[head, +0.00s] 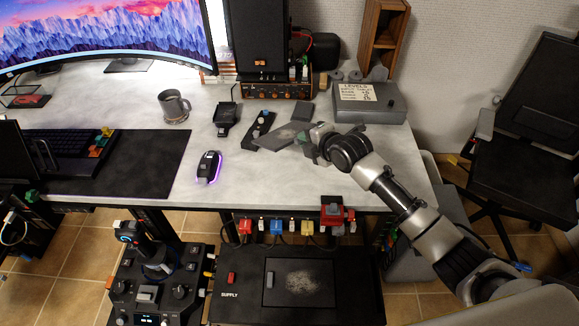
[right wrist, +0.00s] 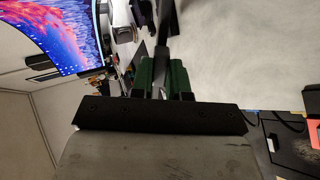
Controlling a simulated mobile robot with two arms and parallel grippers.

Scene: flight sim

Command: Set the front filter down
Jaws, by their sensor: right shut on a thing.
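The front filter looks like a flat dark grey panel (head: 274,136) with a pale dusty patch, at the right part of the desk in the head view. My right gripper (head: 308,137) is shut on its right end. The panel lies low over the desk top; I cannot tell whether it touches. In the right wrist view, the panel shows nearly edge-on as a dark strip (right wrist: 162,50) between the green-padded fingers (right wrist: 163,78) of the same gripper. My left gripper is not in view.
A black strip with knobs (head: 259,130) and a small dark block (head: 303,111) lie close to the panel. A grey case (head: 370,103) with a LEVELS card stands behind my right arm. A mouse (head: 207,167) and a mug (head: 174,106) are further left. The desk's front right (head: 270,183) is clear.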

